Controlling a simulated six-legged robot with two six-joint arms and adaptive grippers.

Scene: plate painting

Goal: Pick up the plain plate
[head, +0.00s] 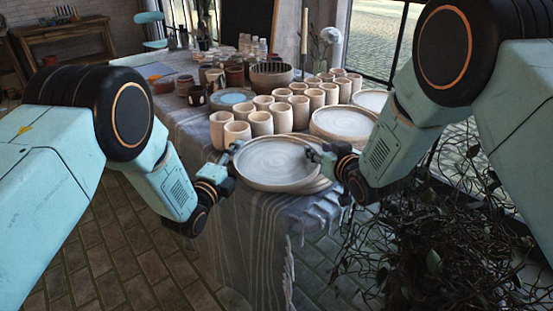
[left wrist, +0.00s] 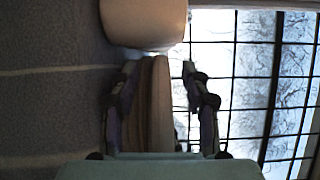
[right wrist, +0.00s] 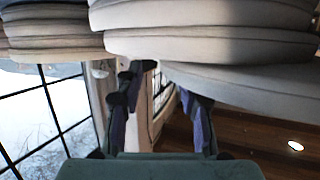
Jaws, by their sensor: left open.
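The plain plate (head: 275,162) is a pale, round, beige plate at the near corner of the table, on top of at least one more plate (head: 318,186). My left gripper (head: 233,152) is at its left rim. In the left wrist view the plate edge (left wrist: 160,100) shows between the two spread fingers of that gripper (left wrist: 160,95); I cannot tell whether they touch it. My right gripper (head: 318,153) is at the plate's right rim. In the right wrist view its fingers (right wrist: 160,90) are apart, beside stacked plate rims (right wrist: 210,45).
Several beige cups (head: 262,122) stand just behind the plate. More stacked plates (head: 343,122) stand to its right rear. A blue plate (head: 231,97) and a bowl (head: 271,74) are further back. The cloth-covered table (head: 245,225) ends just in front. A leafy plant (head: 440,250) is at the right.

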